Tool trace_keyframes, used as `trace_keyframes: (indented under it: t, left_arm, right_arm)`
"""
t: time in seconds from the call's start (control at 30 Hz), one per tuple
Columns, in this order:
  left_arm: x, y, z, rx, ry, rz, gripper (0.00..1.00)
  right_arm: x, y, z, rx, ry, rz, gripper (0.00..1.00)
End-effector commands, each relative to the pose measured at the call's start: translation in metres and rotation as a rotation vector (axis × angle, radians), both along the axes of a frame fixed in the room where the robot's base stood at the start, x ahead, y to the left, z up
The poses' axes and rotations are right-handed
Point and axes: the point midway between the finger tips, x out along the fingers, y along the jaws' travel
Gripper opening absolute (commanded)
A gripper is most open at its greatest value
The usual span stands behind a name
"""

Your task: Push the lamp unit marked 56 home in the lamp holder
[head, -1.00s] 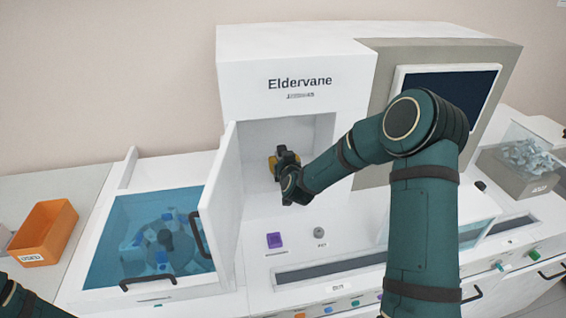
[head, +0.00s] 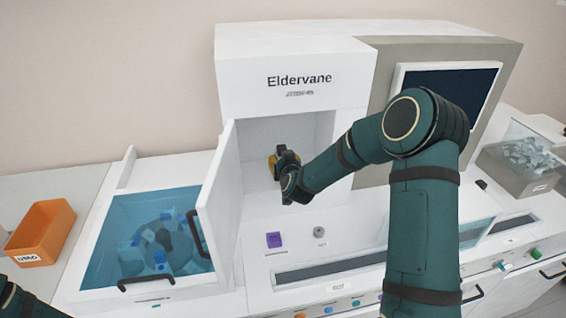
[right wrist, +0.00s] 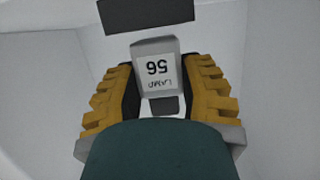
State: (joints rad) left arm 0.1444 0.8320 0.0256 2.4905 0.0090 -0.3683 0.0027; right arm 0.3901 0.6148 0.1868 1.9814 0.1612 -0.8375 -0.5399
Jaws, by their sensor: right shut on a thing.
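The lamp unit marked 56 (right wrist: 155,68) is a grey block with a white label, which reads upside down in the right wrist view. My right gripper (right wrist: 158,88) is shut on it, with a yellow ridged finger at each side. In the head view my right gripper (head: 283,160) reaches into the open white bay of the Eldervane machine and hides the unit. A dark rectangular part (right wrist: 147,15), perhaps the lamp holder, shows just past the unit's far end. I cannot tell how deep the unit sits. My left gripper is out of view.
The bay's white door (head: 222,205) stands open left of my right arm. A blue-lidded carousel (head: 100,228) and an orange USED bin (head: 42,232) are farther left.

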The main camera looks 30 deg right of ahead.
Motion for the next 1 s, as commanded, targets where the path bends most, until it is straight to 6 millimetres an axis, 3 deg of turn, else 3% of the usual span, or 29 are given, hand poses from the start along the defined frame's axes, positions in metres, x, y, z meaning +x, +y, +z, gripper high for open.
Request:
trace_keyframes:
  t: [1.0]
  left_arm:
    - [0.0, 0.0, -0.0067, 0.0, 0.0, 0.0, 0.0]
  right_arm:
    - [-0.0003, 0.0002, 0.0003, -0.001, -0.001, -0.001, 0.0]
